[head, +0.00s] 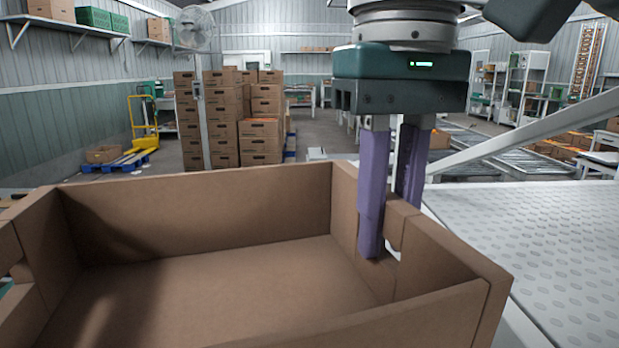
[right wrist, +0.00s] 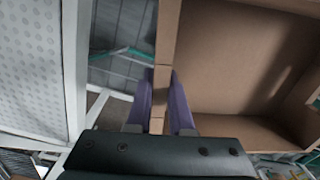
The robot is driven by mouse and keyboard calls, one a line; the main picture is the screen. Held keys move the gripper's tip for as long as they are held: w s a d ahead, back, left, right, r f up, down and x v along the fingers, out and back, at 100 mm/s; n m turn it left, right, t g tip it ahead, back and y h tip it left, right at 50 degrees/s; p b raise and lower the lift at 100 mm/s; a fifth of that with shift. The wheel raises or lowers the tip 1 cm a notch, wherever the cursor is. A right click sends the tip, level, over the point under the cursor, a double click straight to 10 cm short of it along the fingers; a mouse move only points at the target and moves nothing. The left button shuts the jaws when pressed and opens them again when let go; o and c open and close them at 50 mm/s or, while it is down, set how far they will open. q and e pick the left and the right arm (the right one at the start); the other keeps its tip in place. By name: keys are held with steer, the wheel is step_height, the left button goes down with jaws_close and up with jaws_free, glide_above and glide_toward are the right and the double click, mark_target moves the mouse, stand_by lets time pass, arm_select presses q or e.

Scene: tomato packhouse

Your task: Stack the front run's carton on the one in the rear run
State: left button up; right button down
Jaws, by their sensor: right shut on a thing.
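A large open brown carton (head: 200,209) fills the lower part of the head view. Its inside is empty and it looks level. My right gripper (head: 388,225) points down and is shut on the carton's right end wall, with one purple finger inside and one outside. The right wrist view shows the same grip (right wrist: 160,105), with the wall between the fingers and the carton's inside (right wrist: 240,60) to the right. The carton's underside is hidden, so I cannot tell what bears it. No second carton in a rear run can be made out. My left gripper is not seen.
A white dimpled surface (head: 540,240) lies close to the right of the carton, with a pale sloping bar (head: 530,130) above it. Farther back stand stacked cartons (head: 260,140), a fan (head: 196,30) and a yellow hand truck (head: 142,125). Open floor lies between.

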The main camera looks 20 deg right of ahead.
mark_target(354, 285)
steer(key=shift+m, duration=0.4)
steer(key=f+b, duration=0.1)
steer(key=f, duration=0.2)
steer(key=w+a+f+b, duration=0.1)
steer(key=f, duration=0.2)
steer(key=f+b, duration=0.1)
steer(key=f, duration=0.2)
steer(key=shift+w+a+f, duration=0.2)
steer(key=shift+w+f, duration=0.2)
steer(key=s+f+b, duration=0.1)
steer(key=f+b, duration=0.4)
steer(key=f, duration=0.6)
steer(key=s+a+f+m+b, duration=0.1)
steer(key=f+b, duration=0.4)
steer(key=f, duration=0.6)
steer(key=s+f+m+b, duration=0.1)
steer(key=f+b, duration=0.5)
steer(key=f, duration=0.6)
steer(key=shift+s+a, duration=0.3)
steer(key=shift+s, duration=0.05)
steer(key=shift+r+p, duration=0.2)
steer(key=shift+p, duration=0.35)
